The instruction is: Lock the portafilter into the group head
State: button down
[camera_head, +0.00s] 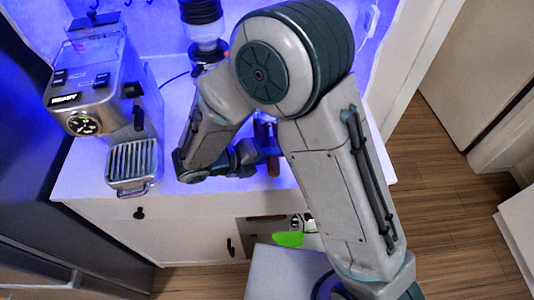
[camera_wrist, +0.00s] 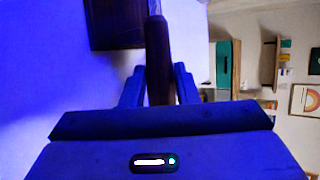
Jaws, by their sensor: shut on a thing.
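The espresso machine (camera_head: 95,88) stands at the left of the counter, with a gauge on its front and a slatted drip tray (camera_head: 133,160) below. I cannot make out its group head clearly. My gripper (camera_head: 268,155) is at the counter's middle, well to the right of the machine, partly hidden by my arm. In the wrist view my gripper (camera_wrist: 159,85) is shut on a dark brown bar, which looks like the portafilter's handle (camera_wrist: 157,50). A brown end of it (camera_head: 273,168) shows in the head view. The portafilter's basket is not visible.
A grinder (camera_head: 204,28) with a clear section stands behind my arm. A dark brown block (camera_wrist: 112,24) is beyond the handle in the wrist view. The white counter (camera_head: 85,180) is clear between machine and gripper. A green object (camera_head: 288,240) shows in the cabinet front.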

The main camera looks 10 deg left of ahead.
jog(key=c, duration=1)
grip_release()
jog(key=shift+c, duration=0.2)
jog(key=b+v, duration=0.2)
jog(key=v, duration=1.2)
